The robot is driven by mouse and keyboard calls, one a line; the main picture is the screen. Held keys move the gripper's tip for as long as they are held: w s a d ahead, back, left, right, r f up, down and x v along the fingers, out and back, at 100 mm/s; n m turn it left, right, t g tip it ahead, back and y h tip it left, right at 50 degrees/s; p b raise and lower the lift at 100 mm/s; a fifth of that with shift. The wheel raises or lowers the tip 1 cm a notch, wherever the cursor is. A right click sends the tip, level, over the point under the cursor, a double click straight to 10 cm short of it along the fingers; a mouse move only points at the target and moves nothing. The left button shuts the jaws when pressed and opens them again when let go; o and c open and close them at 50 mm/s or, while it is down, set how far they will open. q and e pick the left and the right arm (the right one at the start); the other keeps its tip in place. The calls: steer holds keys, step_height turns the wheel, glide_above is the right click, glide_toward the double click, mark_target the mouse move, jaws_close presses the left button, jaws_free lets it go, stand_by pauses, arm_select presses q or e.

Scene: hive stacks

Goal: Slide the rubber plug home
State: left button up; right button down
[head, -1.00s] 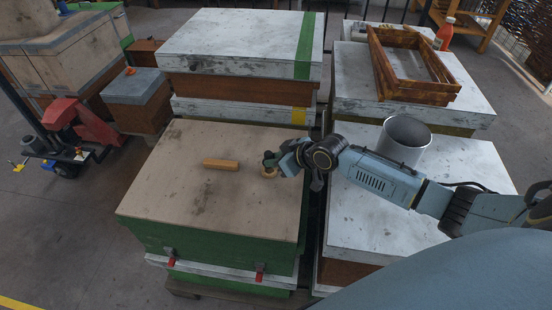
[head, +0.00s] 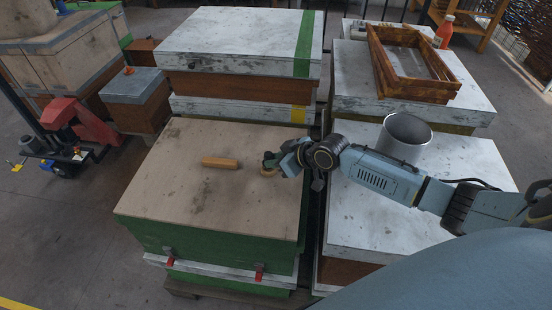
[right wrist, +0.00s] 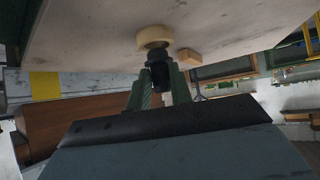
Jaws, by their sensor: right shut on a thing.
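A pale ring-shaped socket (head: 268,172) sits on the tan wooden lid (head: 165,195) of the green hive. It also shows in the right wrist view (right wrist: 154,36). My right gripper (head: 273,160) is right at the socket, reaching in from the right. In the right wrist view its green fingers (right wrist: 158,88) are shut on the black rubber plug (right wrist: 158,68). The plug's far end is at the socket's opening and lined up with it. I cannot tell how deep it sits. In the head view the plug is mostly hidden by the gripper. My left gripper is not in view.
A wooden block (head: 220,163) lies on the lid left of the socket. White-topped hives stand behind and to the right. A grey metal cylinder (head: 404,138) stands close by my right arm. A wooden frame (head: 412,62) and a red-orange bottle (head: 444,32) are at the back right.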

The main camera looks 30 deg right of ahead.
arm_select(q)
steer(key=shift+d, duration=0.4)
arm_select(e)
steer(key=shift+f, duration=0.1)
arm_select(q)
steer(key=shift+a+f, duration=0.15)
arm_select(e)
steer(key=shift+f, duration=0.3)
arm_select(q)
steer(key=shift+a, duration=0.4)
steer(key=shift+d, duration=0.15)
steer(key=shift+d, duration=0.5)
arm_select(e)
steer(key=shift+f, duration=0.3)
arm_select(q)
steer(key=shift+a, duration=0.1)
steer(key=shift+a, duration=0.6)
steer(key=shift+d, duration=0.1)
